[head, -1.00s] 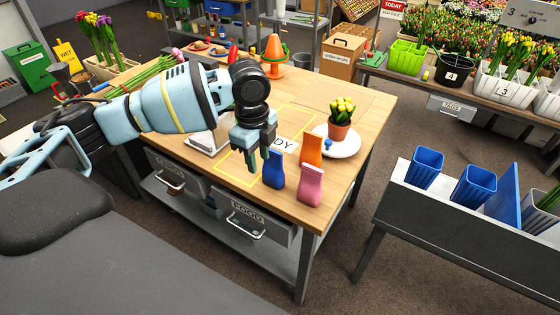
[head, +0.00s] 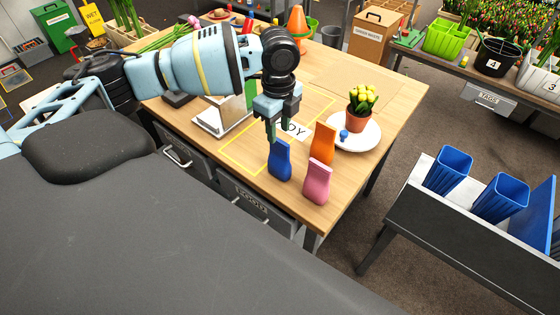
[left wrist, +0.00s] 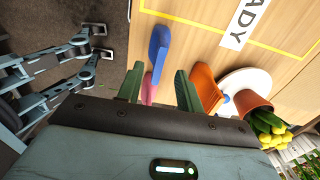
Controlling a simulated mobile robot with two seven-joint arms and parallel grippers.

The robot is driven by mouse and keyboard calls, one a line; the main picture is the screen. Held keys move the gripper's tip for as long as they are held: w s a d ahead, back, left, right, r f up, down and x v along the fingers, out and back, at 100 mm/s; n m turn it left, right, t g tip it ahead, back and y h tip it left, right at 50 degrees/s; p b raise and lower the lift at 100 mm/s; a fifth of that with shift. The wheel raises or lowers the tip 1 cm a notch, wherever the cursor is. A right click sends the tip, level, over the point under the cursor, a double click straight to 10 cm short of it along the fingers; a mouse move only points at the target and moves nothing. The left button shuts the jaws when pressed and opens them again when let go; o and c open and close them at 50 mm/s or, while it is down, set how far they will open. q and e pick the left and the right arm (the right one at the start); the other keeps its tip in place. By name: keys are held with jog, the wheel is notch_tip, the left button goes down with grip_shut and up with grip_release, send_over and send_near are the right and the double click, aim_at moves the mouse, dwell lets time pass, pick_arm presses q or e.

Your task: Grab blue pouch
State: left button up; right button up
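The blue pouch (head: 280,160) stands upright on the wooden table, near its front edge. My left gripper (head: 271,128) hangs over the table at the pouch's upper left, fingers pointing down. In the left wrist view the fingers (left wrist: 160,80) are apart with the blue pouch (left wrist: 159,43) ahead of them, so the gripper is open and not closed on it. The pink pouch (head: 317,182) stands to the right and nearer the edge; it is partly hidden behind a finger in the wrist view. The orange pouch (head: 322,144) stands behind it. My right gripper is not in view.
A potted yellow tulip plant (head: 360,108) stands on a white plate (head: 366,137) with a small blue item. A metal stand (head: 220,118) sits left of my gripper. A yellow outline and a lettered label (head: 296,130) mark the tabletop. Blue bins (head: 448,170) stand on a separate right-hand bench.

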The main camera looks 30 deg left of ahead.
aim_at(279, 140)
pick_arm(q)
jog(key=shift+s+d+f, duration=0.1)
jog(key=shift+f, duration=2.45)
grip_shut()
